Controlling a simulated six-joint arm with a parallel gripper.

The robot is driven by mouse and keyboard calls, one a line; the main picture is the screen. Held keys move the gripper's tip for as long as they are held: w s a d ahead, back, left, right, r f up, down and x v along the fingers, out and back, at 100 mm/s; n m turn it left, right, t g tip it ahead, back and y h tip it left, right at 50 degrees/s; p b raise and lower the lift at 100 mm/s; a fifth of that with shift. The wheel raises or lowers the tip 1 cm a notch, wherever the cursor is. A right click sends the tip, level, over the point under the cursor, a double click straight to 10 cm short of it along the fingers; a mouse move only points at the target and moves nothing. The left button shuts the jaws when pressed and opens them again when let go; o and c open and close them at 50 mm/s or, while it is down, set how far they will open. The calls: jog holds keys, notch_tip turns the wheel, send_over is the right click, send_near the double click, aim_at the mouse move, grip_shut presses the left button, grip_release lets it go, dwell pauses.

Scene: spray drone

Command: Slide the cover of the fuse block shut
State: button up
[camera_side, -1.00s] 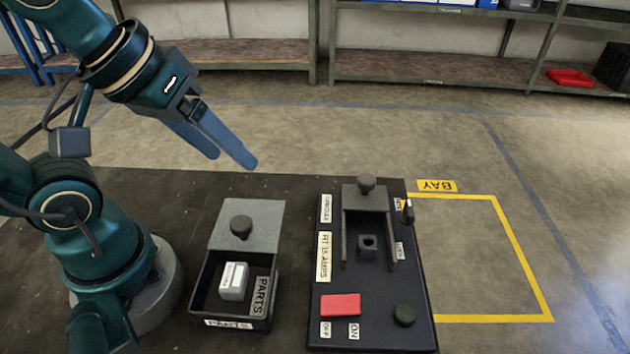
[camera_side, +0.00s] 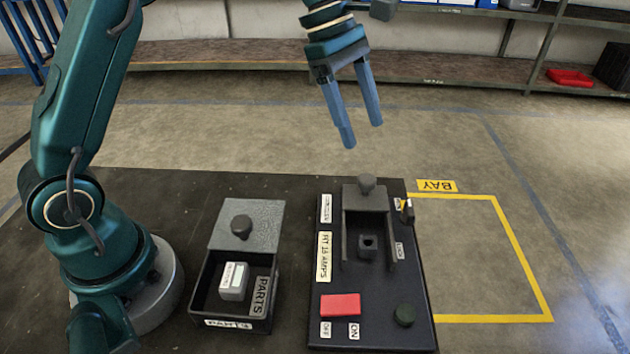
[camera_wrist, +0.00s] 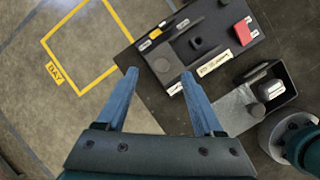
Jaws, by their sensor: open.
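The fuse block sits on the black panel (camera_side: 365,315). Its sliding cover (camera_side: 365,200), grey with a round dark knob (camera_side: 366,183), is at the far end of two rails. The square socket (camera_side: 368,245) between the rails is uncovered and looks empty. My gripper (camera_side: 362,135) is open and empty, in the air above and behind the knob, pointing down. In the wrist view my fingers (camera_wrist: 160,78) are spread and reach toward the panel; the socket (camera_wrist: 196,42) shows there too.
The parts box (camera_side: 205,285) stands left of the panel, with its lid (camera_side: 262,215) slid back and a white-labelled fuse (camera_side: 234,281) inside. A red switch (camera_side: 340,304) and a dark green button (camera_side: 404,315) are at the panel's front. A yellow-outlined bay (camera_side: 480,260) is empty at right.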

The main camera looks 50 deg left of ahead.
aim_at(366, 179)
jog(key=shift+g, duration=0.5)
jog(key=f, duration=0.4)
jog(key=shift+w+a, duration=0.15)
jog(key=shift+w, duration=0.1)
jog(key=shift+x, duration=2.5)
jog(key=shift+c, duration=0.3)
grip_shut()
jog(key=shift+s, duration=0.1)
